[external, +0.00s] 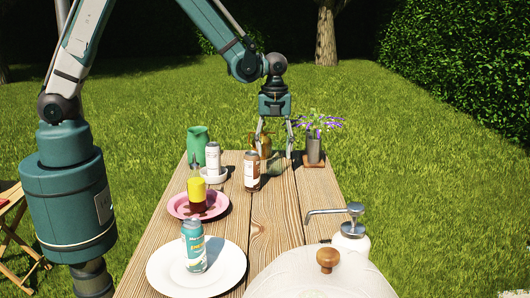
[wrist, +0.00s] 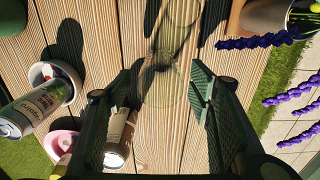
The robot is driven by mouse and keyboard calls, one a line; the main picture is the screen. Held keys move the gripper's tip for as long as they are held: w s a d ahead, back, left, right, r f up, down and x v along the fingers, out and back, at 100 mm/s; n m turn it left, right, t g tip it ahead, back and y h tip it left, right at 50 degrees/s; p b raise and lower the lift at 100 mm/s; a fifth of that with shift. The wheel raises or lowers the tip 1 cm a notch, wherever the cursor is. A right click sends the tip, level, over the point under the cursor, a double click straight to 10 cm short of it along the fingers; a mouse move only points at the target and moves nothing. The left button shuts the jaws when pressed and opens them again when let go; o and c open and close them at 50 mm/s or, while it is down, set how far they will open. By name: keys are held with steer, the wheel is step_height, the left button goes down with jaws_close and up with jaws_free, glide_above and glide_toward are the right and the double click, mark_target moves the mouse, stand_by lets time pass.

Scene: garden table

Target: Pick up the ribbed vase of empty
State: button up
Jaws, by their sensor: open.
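In the wrist view the clear vase (wrist: 180,42) appears ahead of and between the open fingers of my gripper (wrist: 168,78). Nothing shows inside it, but its ribs are too faint to tell. My gripper points down, open and empty; contact with the vase cannot be told. A green vase (external: 197,143) stands to the left, and a dark vase (external: 314,150) with purple flowers stands to the right.
A brown-and-white can (external: 252,172) stands close in front of my gripper. A pale can (external: 212,155) stands on a small white dish (external: 222,176). Nearer are a pink plate (external: 177,207), a white plate (external: 233,271) and a domed lid (external: 300,277). The table's middle planks have free room.

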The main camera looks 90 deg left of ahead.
mark_target(275, 163)
steer(key=shift+a+f+b, duration=0.1)
steer(key=shift+f+b, duration=0.2)
steer(key=shift+f, duration=2.3)
steer(key=c, duration=1.1)
